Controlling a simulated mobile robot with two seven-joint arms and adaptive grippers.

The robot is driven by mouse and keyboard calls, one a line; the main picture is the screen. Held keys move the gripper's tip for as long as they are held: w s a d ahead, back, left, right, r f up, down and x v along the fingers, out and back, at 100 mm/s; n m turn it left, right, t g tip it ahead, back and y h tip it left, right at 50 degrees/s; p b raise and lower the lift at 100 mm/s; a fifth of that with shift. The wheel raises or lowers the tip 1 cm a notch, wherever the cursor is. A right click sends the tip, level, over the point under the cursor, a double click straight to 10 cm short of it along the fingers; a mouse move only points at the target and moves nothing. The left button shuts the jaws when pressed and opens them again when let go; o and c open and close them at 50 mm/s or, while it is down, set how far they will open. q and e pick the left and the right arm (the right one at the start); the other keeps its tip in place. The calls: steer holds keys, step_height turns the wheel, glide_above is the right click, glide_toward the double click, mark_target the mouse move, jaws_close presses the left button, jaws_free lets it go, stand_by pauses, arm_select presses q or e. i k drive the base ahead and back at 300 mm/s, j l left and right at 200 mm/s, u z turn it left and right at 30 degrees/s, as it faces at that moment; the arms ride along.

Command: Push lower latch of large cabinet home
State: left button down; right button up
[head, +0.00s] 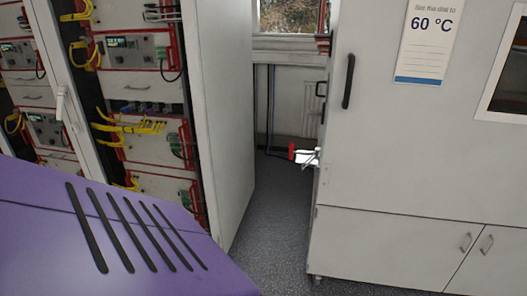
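The large cabinet (400,150) is the pale grey-white one on the right, with a black vertical handle (348,81) on its closed front door. On its left edge the lower latch (306,157) shows as a bright metal piece with a red end, sticking out to the left into the gap. The upper latch (324,43), red and dark, shows higher on the same edge. It is small and its position is hard to tell. Neither of my grippers is in view.
Racks (145,100) with red frames and yellow cables stand at the left, with a tall pale side panel (221,110). A purple block (60,235) with black slots fills the lower left. Grey floor (273,215) is clear in the narrow gap before the window.

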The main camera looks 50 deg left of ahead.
mark_target(291, 146)
steer(key=u, duration=1.5)
